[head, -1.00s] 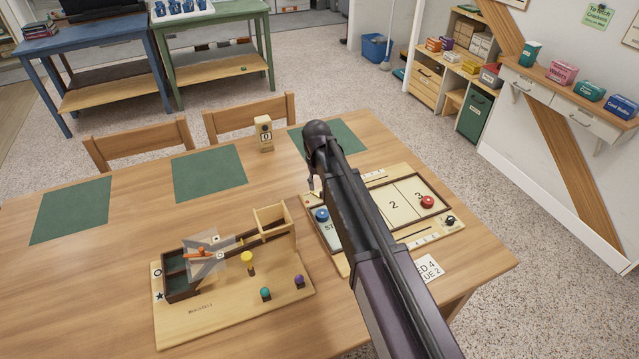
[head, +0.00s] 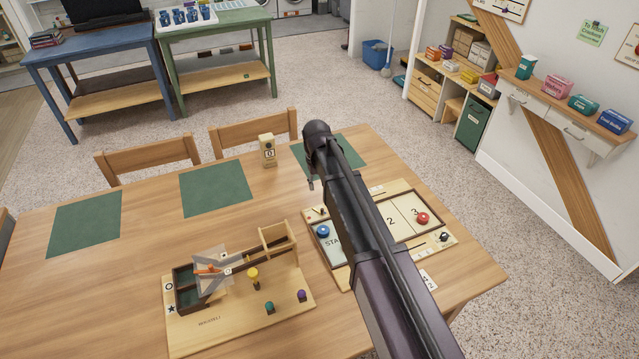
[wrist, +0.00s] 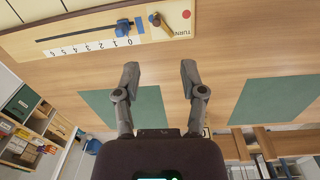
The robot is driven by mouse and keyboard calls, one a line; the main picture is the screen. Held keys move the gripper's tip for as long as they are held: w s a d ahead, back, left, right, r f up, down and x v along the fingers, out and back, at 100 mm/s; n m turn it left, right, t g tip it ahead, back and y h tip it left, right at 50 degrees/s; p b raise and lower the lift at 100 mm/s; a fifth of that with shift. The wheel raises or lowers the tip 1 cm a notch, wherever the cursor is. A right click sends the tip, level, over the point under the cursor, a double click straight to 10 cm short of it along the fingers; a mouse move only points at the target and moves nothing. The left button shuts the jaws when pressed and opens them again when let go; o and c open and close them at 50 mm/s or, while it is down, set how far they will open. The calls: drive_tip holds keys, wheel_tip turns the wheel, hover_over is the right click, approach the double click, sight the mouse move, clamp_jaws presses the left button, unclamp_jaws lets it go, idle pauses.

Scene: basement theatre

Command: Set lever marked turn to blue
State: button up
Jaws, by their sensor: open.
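The lever marked TURN (wrist: 163,26) is a small tan handle at the edge of a game board (wrist: 75,36), in the top of the wrist view. A red dot (wrist: 186,14) lies to its right, near the TURN label (wrist: 182,33). A dark spot is at the lever's left; I cannot tell if it is a blue mark. In the head view the lever (head: 319,211) is small at the board's far left corner. My gripper (wrist: 157,70) is open and empty, apart from the lever; in the head view my arm hides most of it.
A blue slider knob (wrist: 123,27) on a numbered scale sits beside the lever. A wooden ramp toy (head: 235,315) stands left of the board. A small wooden counter block (head: 268,151) stands behind. Green mats (head: 215,188) lie flat; chairs line the far edge.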

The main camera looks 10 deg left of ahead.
drive_tip(key=s+d+m, duration=0.2)
drive_tip(key=s+d, duration=0.2)
drive_tip(key=d, duration=0.9)
drive_tip(key=s+d+m, duration=0.2)
drive_tip(key=s+d, duration=0.2)
drive_tip(key=d, duration=0.9)
drive_tip(key=shift+s+d+r, duration=0.15)
drive_tip(key=shift+s+d, duration=0.2)
drive_tip(key=s+d+m, duration=0.2)
drive_tip(key=s+d, duration=0.6)
drive_tip(key=d, duration=0.1)
drive_tip(key=shift+d, duration=0.35)
drive_tip(key=shift+w, duration=0.1)
idle(0.5)
